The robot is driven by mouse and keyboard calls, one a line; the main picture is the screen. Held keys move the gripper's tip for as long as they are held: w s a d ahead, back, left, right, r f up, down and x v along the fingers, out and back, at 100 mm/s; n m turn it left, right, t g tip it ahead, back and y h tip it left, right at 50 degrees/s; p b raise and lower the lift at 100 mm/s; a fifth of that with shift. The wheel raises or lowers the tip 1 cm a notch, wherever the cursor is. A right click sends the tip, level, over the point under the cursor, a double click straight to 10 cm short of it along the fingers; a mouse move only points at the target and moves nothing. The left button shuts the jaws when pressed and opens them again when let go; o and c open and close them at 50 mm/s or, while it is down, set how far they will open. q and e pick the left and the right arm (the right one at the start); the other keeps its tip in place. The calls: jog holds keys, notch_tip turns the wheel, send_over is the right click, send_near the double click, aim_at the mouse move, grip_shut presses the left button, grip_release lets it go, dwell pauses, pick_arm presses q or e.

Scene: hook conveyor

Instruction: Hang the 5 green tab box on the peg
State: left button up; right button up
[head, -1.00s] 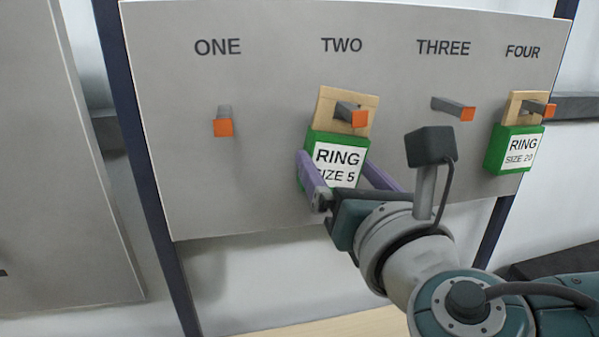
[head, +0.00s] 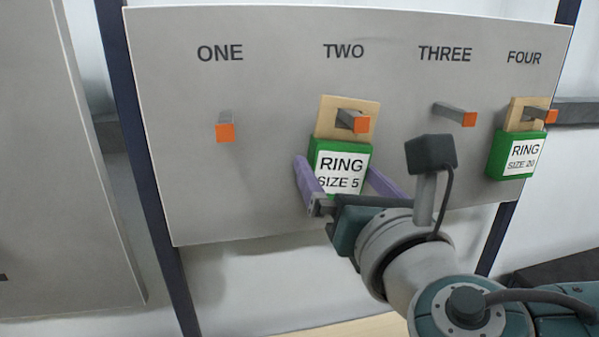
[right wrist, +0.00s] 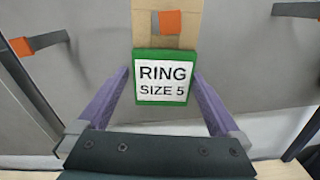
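The green box labelled RING SIZE 5 (head: 341,172) hangs below TWO, upright. Its tan tab (head: 328,120) is around the orange-tipped peg under TWO (head: 354,121), whose tip sticks out in front of the tab. In the right wrist view the box (right wrist: 163,80) and its tab (right wrist: 182,38) are straight ahead, with the peg's orange tip (right wrist: 167,23) near the top edge. My right gripper (head: 336,167) is open, its purple fingers on either side of the box. The right wrist view (right wrist: 160,76) shows a gap on both sides. My left gripper is not in view.
The grey board (head: 270,190) also has bare pegs under ONE (head: 225,130) and THREE (head: 456,114). A green RING SIZE 20 box (head: 515,155) hangs on the peg under FOUR (head: 540,116). Another grey panel (head: 60,180) stands at the left.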

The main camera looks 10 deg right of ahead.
jog(key=s+d+f+m+g+b, duration=0.1)
jog(key=s+d+f+m+g, duration=0.1)
jog(key=s+f+m+g, duration=0.55)
jog(key=s+d+f+m+g, duration=0.2)
jog(key=s+m, duration=0.9)
jog(key=m, duration=0.2)
jog(key=s+d+f+m+g+b, duration=0.1)
jog(key=s+d+f+m+g, duration=0.3)
jog(key=s+m, duration=0.55)
notch_tip(320, 180, up, 29)
jog(key=a+m+p, duration=0.1)
jog(key=m+p, duration=0.1)
jog(key=p, duration=2.7)
jog(key=shift+s+g, duration=0.15)
jog(key=shift+g, duration=0.3)
jog(key=shift+f, duration=0.1)
